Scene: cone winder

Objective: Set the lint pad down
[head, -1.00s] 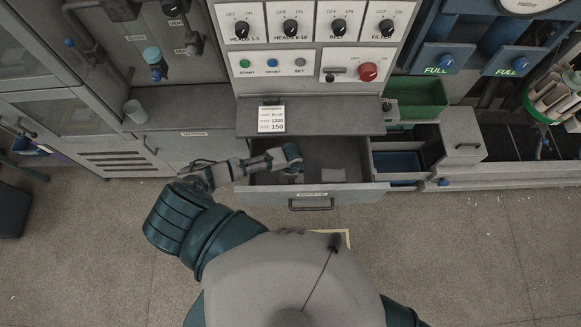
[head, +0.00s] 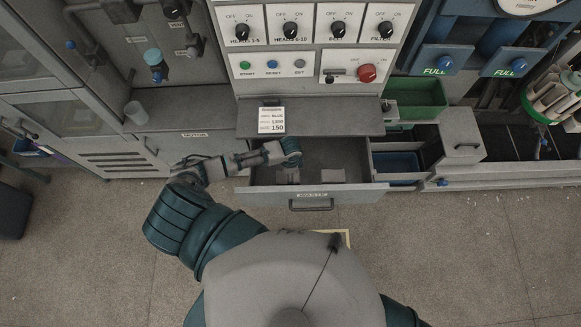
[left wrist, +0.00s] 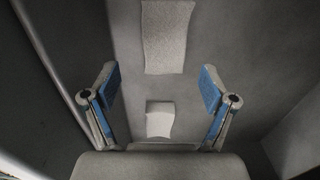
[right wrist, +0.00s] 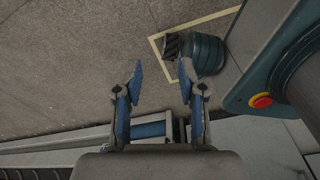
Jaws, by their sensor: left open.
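A small pale pad (left wrist: 160,118) lies on the floor of the open drawer, between and beyond the fingers of my left gripper (left wrist: 160,88) in the left wrist view. My left gripper is open and apart from it. In the head view this gripper (head: 291,152) is over the left part of the drawer (head: 312,195), and the pad (head: 288,177) shows just below it. A second, larger pale pad (left wrist: 166,36) lies further along the drawer floor; it also shows in the head view (head: 333,175). My right gripper (right wrist: 161,75) is open and empty above the floor.
A grey ledge with a white card (head: 271,120) overhangs the back of the drawer. A green bin (head: 416,95) and a blue bin (head: 398,162) stand to the right. Switches and a red button (head: 367,72) are on the panel above. The drawer's right part has free room.

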